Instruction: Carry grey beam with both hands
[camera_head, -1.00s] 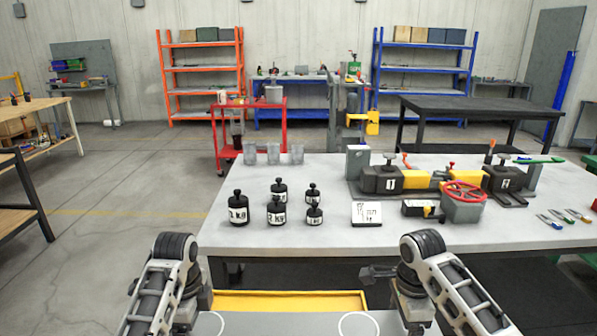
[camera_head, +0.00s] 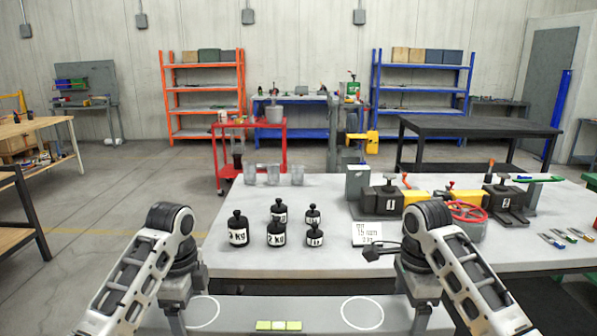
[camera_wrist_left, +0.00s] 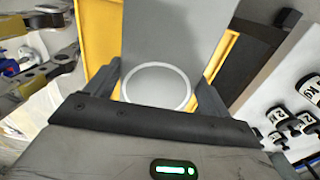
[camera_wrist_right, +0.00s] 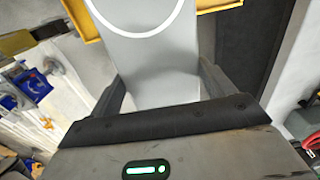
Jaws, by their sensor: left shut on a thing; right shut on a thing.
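The grey beam (camera_head: 280,306) runs left to right along the bottom of the head view, roughly level. It has a white ring near each end and a small yellow-green strip (camera_head: 279,325) at its middle. My left gripper (camera_head: 177,318) is shut on its left end; in the left wrist view the beam (camera_wrist_left: 172,35) lies between the fingers (camera_wrist_left: 157,88). My right gripper (camera_head: 421,318) is shut on its right end; in the right wrist view the beam (camera_wrist_right: 155,65) passes between the fingers (camera_wrist_right: 162,88). The beam's underside is hidden.
A yellow-edged thing (camera_wrist_left: 95,35) lies below the beam. Open floor (camera_head: 120,190) lies to the left.

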